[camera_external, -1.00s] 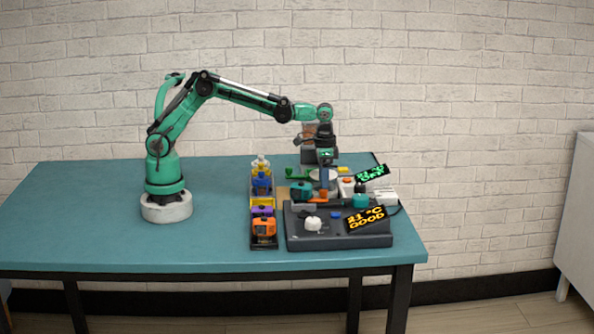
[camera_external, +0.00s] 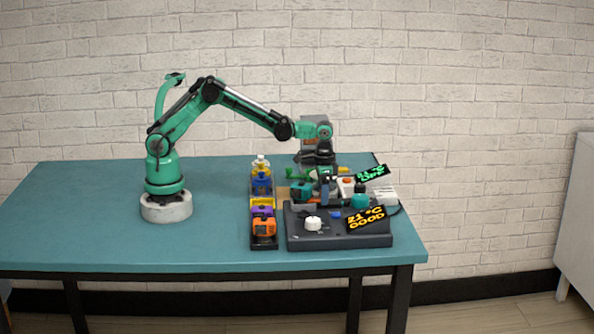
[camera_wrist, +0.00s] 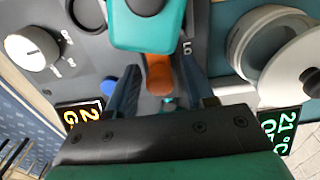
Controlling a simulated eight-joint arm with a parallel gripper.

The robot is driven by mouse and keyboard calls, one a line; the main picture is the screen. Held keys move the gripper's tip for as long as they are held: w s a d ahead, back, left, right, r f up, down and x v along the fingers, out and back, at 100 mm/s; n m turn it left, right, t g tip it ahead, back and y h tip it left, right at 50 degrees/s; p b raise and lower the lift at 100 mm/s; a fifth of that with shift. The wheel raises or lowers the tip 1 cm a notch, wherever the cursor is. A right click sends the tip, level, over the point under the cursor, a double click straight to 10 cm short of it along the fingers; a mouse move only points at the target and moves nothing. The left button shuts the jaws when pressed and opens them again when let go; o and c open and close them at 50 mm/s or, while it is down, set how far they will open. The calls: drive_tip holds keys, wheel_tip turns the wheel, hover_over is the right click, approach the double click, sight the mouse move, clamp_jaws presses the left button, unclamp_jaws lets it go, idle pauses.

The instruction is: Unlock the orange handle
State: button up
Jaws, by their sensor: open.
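The orange handle (camera_wrist: 158,75) shows in the wrist view below a teal-topped part (camera_wrist: 147,28). My gripper (camera_wrist: 160,82) is open, with one dark blue finger on each side of the handle. I cannot tell whether either finger touches it. In the external view my gripper (camera_external: 325,197) points down over the dark grey control panel (camera_external: 300,236), and it hides most of the handle there.
A white knob (camera_external: 313,223) and a blue button (camera_wrist: 107,80) are on the panel. An orange-lettered display (camera_external: 366,219) and a green-lettered one (camera_external: 371,174) stand right. A black rack (camera_external: 263,243) of coloured items is left.

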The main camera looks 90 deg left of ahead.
drive_tip(key=shift+c, duration=0.2)
clamp_jaws()
drive_tip(key=shift+w, duration=1.3)
drive_tip(key=shift+o, duration=0.2)
unclamp_jaws()
